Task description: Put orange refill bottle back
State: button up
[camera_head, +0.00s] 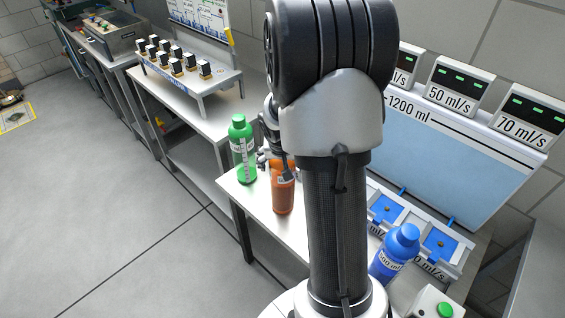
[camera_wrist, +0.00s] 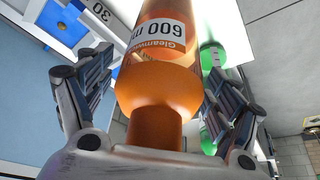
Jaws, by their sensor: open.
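The orange refill bottle (camera_head: 283,192) stands upright on the white table, partly hidden behind my arm in the head view. In the wrist view the orange bottle (camera_wrist: 165,95) fills the middle, with a white label reading 600. My gripper (camera_wrist: 158,95) is open, with one finger on each side of the bottle's neck and shoulder. Gaps show between the fingers and the bottle. In the head view my gripper (camera_head: 275,158) is mostly hidden by the arm, at the bottle's top.
A green bottle (camera_head: 242,150) stands just left of the orange one. A blue bottle (camera_head: 395,254) stands at the right, by blue square pads (camera_head: 440,243) on a grey stand. A green button box (camera_head: 436,303) is at the front right. A wall panel rises behind.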

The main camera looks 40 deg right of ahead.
jog(key=shift+r, duration=0.15)
jog(key=s+a+r+n+p, duration=0.2)
jog(key=s+a+r, duration=0.2)
jog(key=a+r, duration=0.45)
jog(key=s+a+r+n+p, duration=0.1)
jog(key=s+a+r+p, duration=0.3)
jog(key=r, duration=0.7)
jog(key=s+a+r+n+y, duration=0.1)
jog(key=s+a+r+n, duration=0.1)
jog(key=s+a, duration=0.4)
jog(key=s+a+r+n+t+y+b, duration=0.1)
jog(key=s+a+n+y, duration=0.1)
jog(key=s+a+n, duration=0.2)
jog(key=s+a, duration=0.2)
jog(key=a, duration=0.2)
jog(key=shift+a+r+b, duration=0.25)
jog(key=shift+r+b, duration=0.05)
jog(key=shift+r, duration=0.05)
